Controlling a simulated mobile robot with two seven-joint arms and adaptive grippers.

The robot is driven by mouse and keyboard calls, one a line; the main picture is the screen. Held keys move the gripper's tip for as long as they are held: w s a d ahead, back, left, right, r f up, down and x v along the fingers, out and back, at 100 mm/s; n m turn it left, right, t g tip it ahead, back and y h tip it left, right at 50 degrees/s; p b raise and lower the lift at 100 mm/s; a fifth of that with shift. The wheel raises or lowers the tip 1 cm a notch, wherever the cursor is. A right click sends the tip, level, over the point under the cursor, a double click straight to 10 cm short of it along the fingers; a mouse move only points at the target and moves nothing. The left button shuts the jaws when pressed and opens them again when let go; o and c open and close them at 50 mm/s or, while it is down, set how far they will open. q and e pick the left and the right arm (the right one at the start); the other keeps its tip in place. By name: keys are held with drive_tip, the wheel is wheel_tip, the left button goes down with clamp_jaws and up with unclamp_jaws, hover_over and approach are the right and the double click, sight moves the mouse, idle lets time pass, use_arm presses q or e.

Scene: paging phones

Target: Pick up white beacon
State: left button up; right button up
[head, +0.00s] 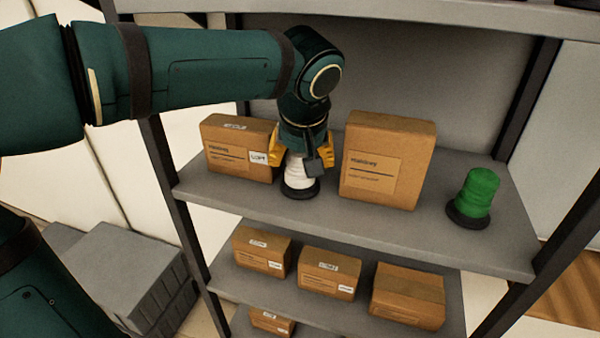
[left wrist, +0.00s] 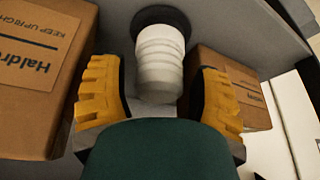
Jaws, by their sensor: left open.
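The white beacon (head: 298,175) stands upright on its black base on the upper grey shelf, between two cardboard boxes. My left gripper (head: 302,156) is above it, pointing down, with yellow fingers on either side of the beacon's upper part. In the left wrist view the ribbed white beacon (left wrist: 160,58) shows between the open yellow fingers (left wrist: 162,95), with a gap on each side. The beacon's top is partly hidden by the gripper in the head view. My right gripper is not in view.
A small box (head: 238,150) stands left of the beacon and a taller box (head: 387,160) stands to its right. A green beacon (head: 478,195) stands farther right. The lower shelf holds several boxes (head: 330,275). Grey crates (head: 115,275) sit at lower left.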

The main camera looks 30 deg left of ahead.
use_arm(q)
drive_tip(key=shift+w+a+f, duration=0.25)
drive_tip(key=shift+w+a, duration=0.1)
drive_tip(key=shift+w, duration=0.15)
drive_tip(key=shift+f, duration=0.35)
drive_tip(key=c, duration=1)
drive_tip(key=shift+r, duration=0.15)
